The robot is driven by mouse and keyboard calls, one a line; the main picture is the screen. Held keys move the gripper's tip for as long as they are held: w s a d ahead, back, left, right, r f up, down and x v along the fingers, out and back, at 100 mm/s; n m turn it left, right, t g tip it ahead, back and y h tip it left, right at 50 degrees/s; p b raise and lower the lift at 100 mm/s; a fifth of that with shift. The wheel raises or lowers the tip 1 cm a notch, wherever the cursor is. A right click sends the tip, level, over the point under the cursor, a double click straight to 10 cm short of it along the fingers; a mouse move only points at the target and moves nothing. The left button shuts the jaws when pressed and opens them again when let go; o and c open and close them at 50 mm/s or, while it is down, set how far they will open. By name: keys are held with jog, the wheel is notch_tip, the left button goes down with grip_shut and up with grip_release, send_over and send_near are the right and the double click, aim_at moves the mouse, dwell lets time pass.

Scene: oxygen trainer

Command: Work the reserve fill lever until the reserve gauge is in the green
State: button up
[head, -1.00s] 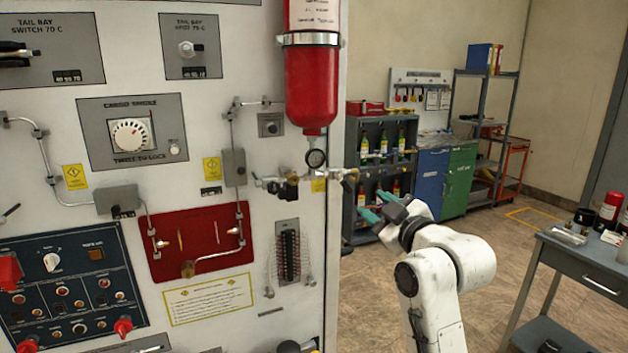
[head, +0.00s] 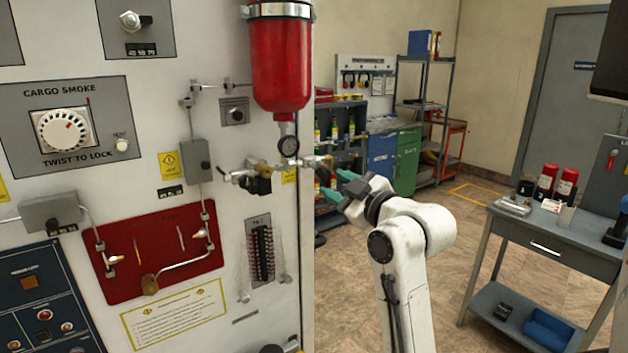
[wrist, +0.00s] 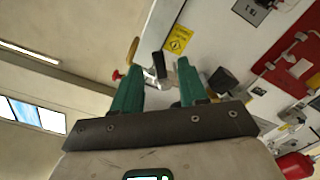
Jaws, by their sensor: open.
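My gripper (head: 331,182), with teal fingers, is open and empty in the head view, just right of the panel's edge. In the wrist view my gripper (wrist: 157,72) is open, and a small metal fitting shows beyond its fingertips. No lever or gauge is legibly marked reserve. A small round gauge (head: 289,146) hangs under a red cylinder (head: 281,65); its face is too small to read.
The white panel (head: 215,290) fills the left, with a red plate (head: 130,275) and a cargo smoke dial (head: 62,131). A grey table (head: 560,245) with red-and-black canisters stands at the right. Open floor lies between my arm and the table.

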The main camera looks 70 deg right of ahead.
aim_at(325, 179)
jog(key=p+x, duration=0.1)
jog(key=x, duration=0.6)
jog(key=shift+r, duration=0.1)
grip_shut()
